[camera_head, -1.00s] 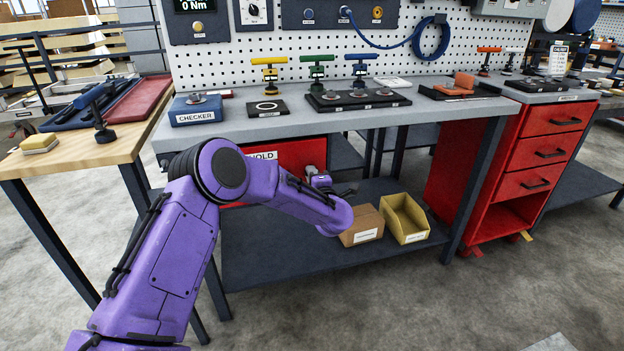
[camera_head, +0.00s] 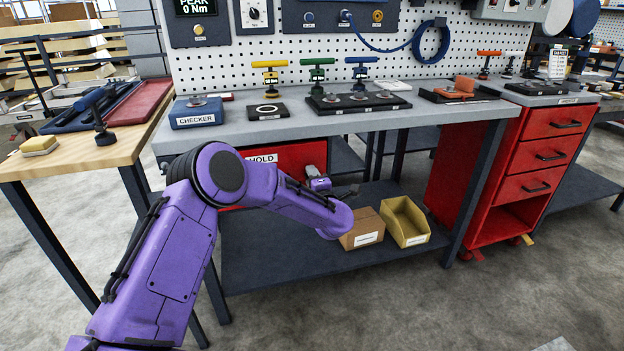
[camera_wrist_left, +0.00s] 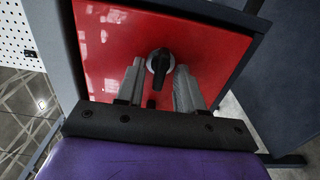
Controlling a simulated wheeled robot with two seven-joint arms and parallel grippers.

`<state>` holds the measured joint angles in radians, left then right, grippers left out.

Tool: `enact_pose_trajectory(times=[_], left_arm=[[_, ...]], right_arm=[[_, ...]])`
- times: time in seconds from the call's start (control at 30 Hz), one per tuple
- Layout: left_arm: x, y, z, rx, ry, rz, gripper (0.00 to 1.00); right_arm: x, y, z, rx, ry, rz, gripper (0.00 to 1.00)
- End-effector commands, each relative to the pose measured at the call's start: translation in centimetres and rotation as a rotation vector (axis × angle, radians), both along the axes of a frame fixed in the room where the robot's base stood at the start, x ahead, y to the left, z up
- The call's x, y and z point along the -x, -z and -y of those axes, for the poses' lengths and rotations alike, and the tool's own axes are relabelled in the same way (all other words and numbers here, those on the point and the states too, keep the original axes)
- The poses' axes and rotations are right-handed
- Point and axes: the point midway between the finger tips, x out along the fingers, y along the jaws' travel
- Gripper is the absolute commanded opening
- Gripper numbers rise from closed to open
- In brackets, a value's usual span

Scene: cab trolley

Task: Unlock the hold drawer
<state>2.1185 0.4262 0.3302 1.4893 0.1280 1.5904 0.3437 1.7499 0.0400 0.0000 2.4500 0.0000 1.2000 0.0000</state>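The red hold drawer (camera_head: 291,156) hangs under the grey workbench, with a white HOLD label partly hidden by my left arm. In the left wrist view the red drawer front (camera_wrist_left: 110,50) fills the middle, with a black lock knob (camera_wrist_left: 160,62) on it. My left gripper (camera_wrist_left: 160,78) has its two grey fingers apart, one on each side of the knob, with gaps showing. I cannot tell how deep the fingers reach around it. In the head view the left gripper (camera_head: 322,183) is small and partly hidden by my purple forearm. My right gripper is not in view.
A cardboard box (camera_head: 362,229) and a yellow bin (camera_head: 404,222) stand on the lower shelf (camera_head: 290,270) near my forearm. The bench top (camera_head: 228,129) above carries a blue checker box (camera_head: 196,111) and several T-handled tools. A red drawer cabinet (camera_head: 515,175) stands at right.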

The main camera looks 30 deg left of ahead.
Motion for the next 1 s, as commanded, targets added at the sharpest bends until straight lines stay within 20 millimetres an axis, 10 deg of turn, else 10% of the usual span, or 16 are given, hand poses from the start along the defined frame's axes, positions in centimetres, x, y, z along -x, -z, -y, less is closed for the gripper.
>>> enact_pose_trajectory(times=[0.53,1.0], left_arm=[[6.1,-0.1,7.2,-0.001,0.002,-0.001,0.37],[6.8,0.0,8.0,0.000,-0.001,0.000,0.37]], right_arm=[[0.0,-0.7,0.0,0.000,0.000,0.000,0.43],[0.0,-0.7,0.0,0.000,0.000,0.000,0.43]])
